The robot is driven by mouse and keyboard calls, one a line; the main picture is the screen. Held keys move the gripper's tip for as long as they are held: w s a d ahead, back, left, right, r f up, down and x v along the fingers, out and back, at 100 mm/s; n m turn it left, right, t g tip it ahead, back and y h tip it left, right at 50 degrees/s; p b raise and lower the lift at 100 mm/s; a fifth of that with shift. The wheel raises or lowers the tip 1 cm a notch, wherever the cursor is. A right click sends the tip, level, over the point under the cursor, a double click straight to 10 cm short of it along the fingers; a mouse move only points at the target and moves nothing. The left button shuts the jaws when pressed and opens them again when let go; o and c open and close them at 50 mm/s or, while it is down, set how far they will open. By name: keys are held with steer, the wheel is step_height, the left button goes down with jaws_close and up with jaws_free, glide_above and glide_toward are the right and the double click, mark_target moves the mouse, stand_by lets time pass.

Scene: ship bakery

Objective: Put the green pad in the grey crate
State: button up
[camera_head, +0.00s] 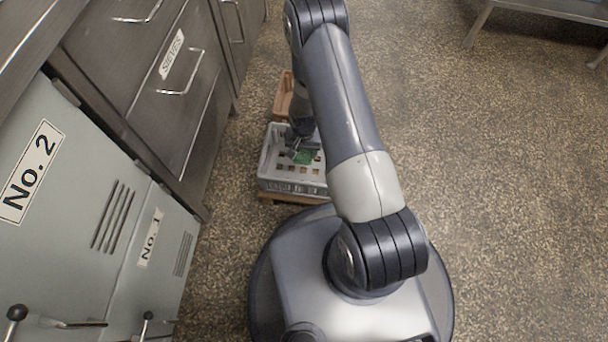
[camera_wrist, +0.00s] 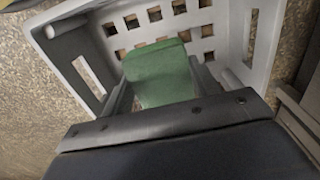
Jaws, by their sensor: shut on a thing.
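The green pad (camera_wrist: 160,75) is between the fingers of my gripper (camera_wrist: 158,92) in the wrist view, and the gripper is shut on it. The grey crate (camera_wrist: 258,45), with square holes in its floor and slots in its walls, lies behind the pad in the wrist view. My gripper (camera_head: 303,152) and the pad (camera_head: 306,157) show over the crate's opening there. I cannot tell whether the pad touches the crate floor.
A brown wooden box (camera_head: 284,97) stands just beyond the crate. A wooden base (camera_head: 285,198) shows under the crate. Metal cabinets and drawers (camera_head: 160,75) line the left side. The speckled floor (camera_head: 490,180) to the right is clear, with a metal-legged table (camera_head: 545,10) at the back.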

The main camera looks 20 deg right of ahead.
mark_target(303, 172)
step_height(303, 172, down, 12)
steer(key=b, duration=0.4)
steer(key=shift+b, duration=0.35)
steer(key=shift+f, duration=0.15)
steer(key=o, duration=0.9)
steer(key=shift+o, duration=0.2)
step_height(303, 172, up, 12)
steer(key=p, duration=0.5)
steer(key=shift+r, duration=0.2)
